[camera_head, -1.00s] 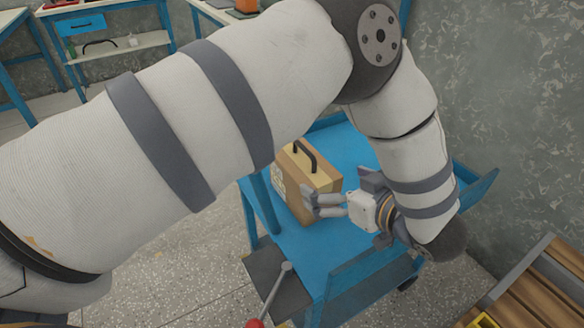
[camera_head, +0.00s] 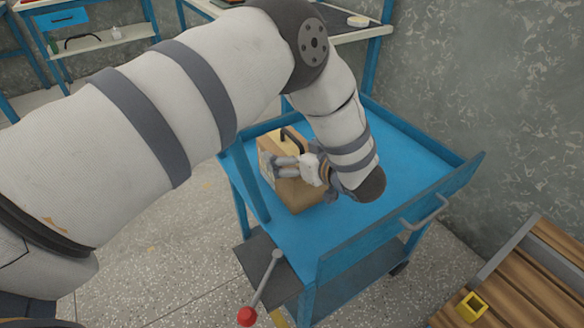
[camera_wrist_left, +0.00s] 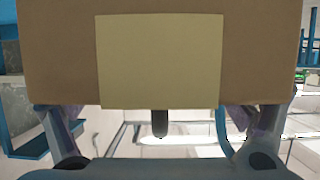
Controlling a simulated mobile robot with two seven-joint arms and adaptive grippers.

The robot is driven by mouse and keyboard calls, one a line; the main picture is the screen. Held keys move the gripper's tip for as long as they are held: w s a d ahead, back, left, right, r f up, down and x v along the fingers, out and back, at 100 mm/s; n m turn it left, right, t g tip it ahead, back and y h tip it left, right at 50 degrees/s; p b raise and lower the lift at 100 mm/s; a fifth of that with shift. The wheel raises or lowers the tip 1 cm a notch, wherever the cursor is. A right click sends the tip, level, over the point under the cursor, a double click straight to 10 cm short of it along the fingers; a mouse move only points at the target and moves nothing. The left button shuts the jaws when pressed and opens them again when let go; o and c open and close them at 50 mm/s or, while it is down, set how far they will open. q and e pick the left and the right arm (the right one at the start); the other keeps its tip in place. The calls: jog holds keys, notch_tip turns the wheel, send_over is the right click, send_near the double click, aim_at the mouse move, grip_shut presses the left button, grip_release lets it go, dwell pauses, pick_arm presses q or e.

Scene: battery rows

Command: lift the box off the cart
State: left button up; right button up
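The box (camera_head: 300,196) is tan, with a pale top and a dark handle (camera_head: 293,137). It stands on the blue cart's top (camera_head: 400,165), near its left side. My left gripper (camera_head: 284,167) reaches in from the right, with its two fingers apart and overlapping the upper part of the box. In the left wrist view the box (camera_wrist_left: 60,55) fills the upper picture, with a cream panel and the dark handle tip below. The fingers show apart at its lower edge; their tips are hidden. I cannot tell whether they touch it. My right gripper is not in view.
A raised blue panel with a grey handle (camera_head: 425,210) edges the cart's near right side. A red-knobbed lever (camera_head: 247,316) stands in front. Wooden slats (camera_head: 520,290) with a yellow part (camera_head: 471,307) lie lower right. The cart's right part is clear.

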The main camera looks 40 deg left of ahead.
pick_arm(q)
jog(key=c, duration=1.4)
jog(key=shift+w+r, duration=0.1)
jog(key=shift+r, duration=0.05)
jog(key=shift+c, duration=0.2)
